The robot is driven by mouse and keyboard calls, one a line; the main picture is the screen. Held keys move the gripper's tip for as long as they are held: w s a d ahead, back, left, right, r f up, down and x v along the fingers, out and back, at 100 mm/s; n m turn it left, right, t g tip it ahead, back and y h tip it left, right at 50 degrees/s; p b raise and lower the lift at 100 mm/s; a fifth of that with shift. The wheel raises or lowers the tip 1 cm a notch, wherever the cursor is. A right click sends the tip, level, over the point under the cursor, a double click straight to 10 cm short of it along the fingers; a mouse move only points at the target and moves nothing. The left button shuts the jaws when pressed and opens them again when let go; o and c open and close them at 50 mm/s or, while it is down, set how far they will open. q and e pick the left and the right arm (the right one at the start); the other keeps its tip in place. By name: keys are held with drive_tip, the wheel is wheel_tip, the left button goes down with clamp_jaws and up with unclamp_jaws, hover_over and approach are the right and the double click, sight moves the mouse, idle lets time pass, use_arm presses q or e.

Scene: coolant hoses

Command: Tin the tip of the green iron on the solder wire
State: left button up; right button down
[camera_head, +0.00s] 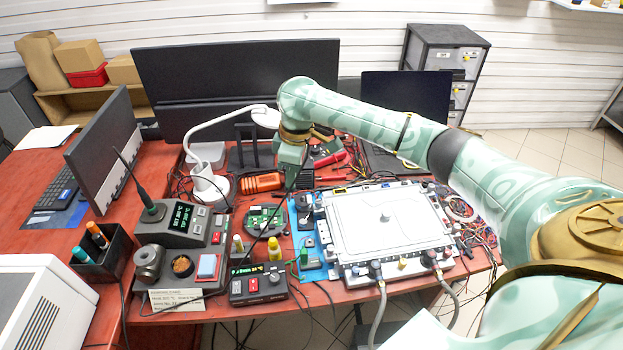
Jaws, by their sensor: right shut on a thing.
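My right gripper (292,168) hangs at the end of my right arm, above the table in front of the large monitor. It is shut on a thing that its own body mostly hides. A thin dark line, like a cable, runs from below it toward a small black unit (258,284) with a green display. At the left, a dark green cone with a thin dark rod (152,211) stands on a grey station; I cannot tell whether it is the green iron. A grey metal spool (148,262), possibly the solder wire, sits at that station's front. My left gripper is not in view.
A white lamp (204,185) stands left of the right gripper. A green circuit board (262,220), bottles (274,248) and a large white panel (387,222) crowd the table.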

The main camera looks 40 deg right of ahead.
use_arm(q)
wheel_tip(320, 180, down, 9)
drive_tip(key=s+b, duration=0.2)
drive_tip(key=b, duration=0.6)
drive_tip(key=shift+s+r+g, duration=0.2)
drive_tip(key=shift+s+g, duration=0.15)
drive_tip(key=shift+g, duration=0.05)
use_arm(e)
drive_tip(key=w+d+f+n, duration=0.1)
drive_tip(key=d+f, duration=0.4)
drive_tip(key=f, duration=0.6)
drive_tip(key=shift+f+n+y, duration=0.25)
drive_tip(key=shift+n+y, duration=0.05)
drive_tip(key=shift+n, duration=0.6)
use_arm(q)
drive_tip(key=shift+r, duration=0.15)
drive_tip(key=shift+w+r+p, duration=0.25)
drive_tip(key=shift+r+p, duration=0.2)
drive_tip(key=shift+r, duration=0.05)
use_arm(e)
drive_tip(key=shift+f, duration=0.65)
idle(0.7)
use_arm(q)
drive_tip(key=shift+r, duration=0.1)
